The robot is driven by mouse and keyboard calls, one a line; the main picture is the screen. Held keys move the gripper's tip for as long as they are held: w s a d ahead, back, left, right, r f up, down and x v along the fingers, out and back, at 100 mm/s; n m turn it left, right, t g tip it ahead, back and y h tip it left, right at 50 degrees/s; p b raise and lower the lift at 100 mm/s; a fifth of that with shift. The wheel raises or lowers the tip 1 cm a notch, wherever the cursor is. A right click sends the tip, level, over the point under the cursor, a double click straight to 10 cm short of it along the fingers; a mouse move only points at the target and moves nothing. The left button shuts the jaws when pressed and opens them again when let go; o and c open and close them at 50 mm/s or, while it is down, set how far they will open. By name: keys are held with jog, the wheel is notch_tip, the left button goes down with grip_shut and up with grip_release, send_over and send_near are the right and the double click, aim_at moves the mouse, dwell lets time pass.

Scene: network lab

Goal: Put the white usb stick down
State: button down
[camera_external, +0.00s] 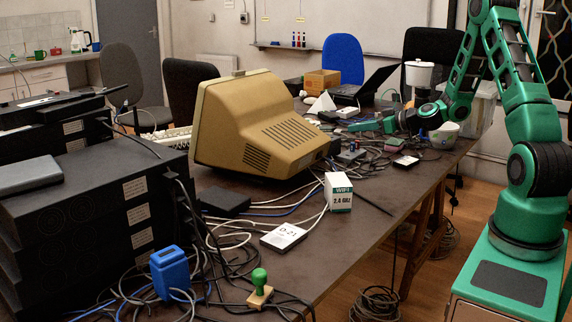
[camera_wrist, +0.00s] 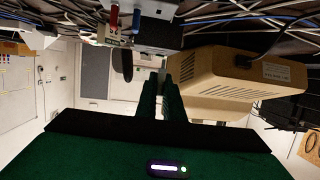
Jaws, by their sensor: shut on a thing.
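My gripper (camera_external: 356,126) is low over the far part of the cluttered table, right of the beige monitor, with its fingers pointing left. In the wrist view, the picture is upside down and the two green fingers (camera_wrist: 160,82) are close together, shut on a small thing. That thing is mostly hidden between the fingers; I take it to be the white usb stick, but its shape cannot be made out. I cannot tell whether it touches the table (camera_external: 352,236).
The beige monitor (camera_external: 262,122) stands left of my gripper. Cables, small devices and a white-labelled box (camera_external: 406,161) lie around it. The table's front right part is clearer.

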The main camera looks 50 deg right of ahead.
jog(key=s+d+f+m+h, duration=0.15)
jog(key=s+d, duration=0.25)
jog(key=d, duration=0.9)
jog(key=shift+d+f, duration=0.2)
jog(key=shift+f, duration=3.35)
jog(key=shift+f, duration=0.3)
